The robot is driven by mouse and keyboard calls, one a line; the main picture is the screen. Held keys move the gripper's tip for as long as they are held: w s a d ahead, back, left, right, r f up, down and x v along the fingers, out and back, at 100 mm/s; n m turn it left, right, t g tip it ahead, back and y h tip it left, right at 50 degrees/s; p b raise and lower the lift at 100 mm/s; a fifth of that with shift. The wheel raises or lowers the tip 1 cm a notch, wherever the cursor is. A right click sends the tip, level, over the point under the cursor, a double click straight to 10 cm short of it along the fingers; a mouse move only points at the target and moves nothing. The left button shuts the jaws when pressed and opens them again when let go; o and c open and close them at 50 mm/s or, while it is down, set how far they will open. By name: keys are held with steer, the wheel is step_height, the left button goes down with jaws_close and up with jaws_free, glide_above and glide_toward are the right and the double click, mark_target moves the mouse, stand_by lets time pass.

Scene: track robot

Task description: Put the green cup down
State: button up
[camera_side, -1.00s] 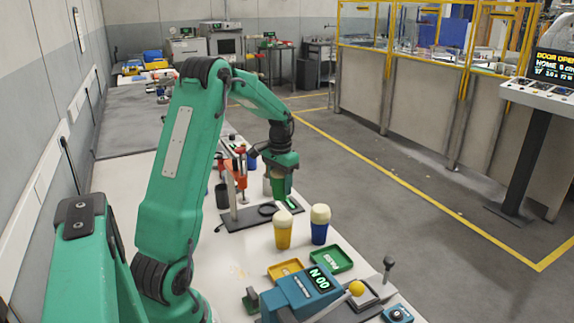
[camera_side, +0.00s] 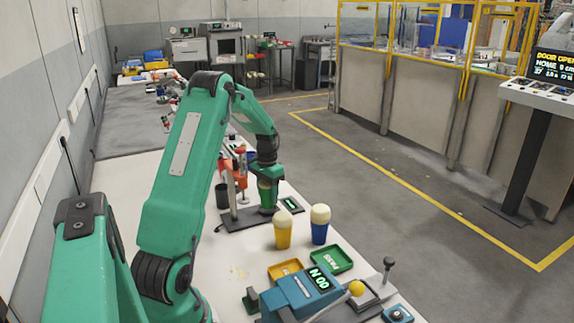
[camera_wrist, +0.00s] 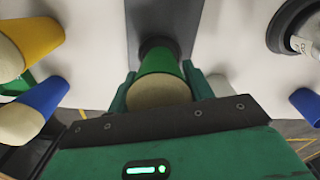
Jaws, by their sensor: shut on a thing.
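The green cup (camera_side: 266,196) has a cream top, clearest in the wrist view (camera_wrist: 160,62). My gripper (camera_side: 266,180) is shut on it, with one finger on each side in the wrist view (camera_wrist: 160,84). The cup is upright over the dark base plate (camera_side: 236,223), and its lower end is at a black ring (camera_wrist: 157,43). I cannot tell whether its bottom touches the ring. My gripper hides part of the cup in the side view.
A yellow cup (camera_side: 283,236) and a blue cup (camera_side: 319,232), both cream-topped, stand nearby. A post with a red-orange part (camera_side: 229,178) rises beside the green cup. A dark cup (camera_side: 222,195), a yellow tray (camera_side: 285,270), a green tray (camera_side: 331,262) and a blue device (camera_side: 300,297) are around.

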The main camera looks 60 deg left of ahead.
steer(key=shift+f, duration=0.7)
steer(key=shift+f, duration=0.15)
steer(key=o, duration=1)
step_height(320, 180, up, 12)
steer(key=shift+r, duration=0.15)
steer(key=shift+d, duration=0.1)
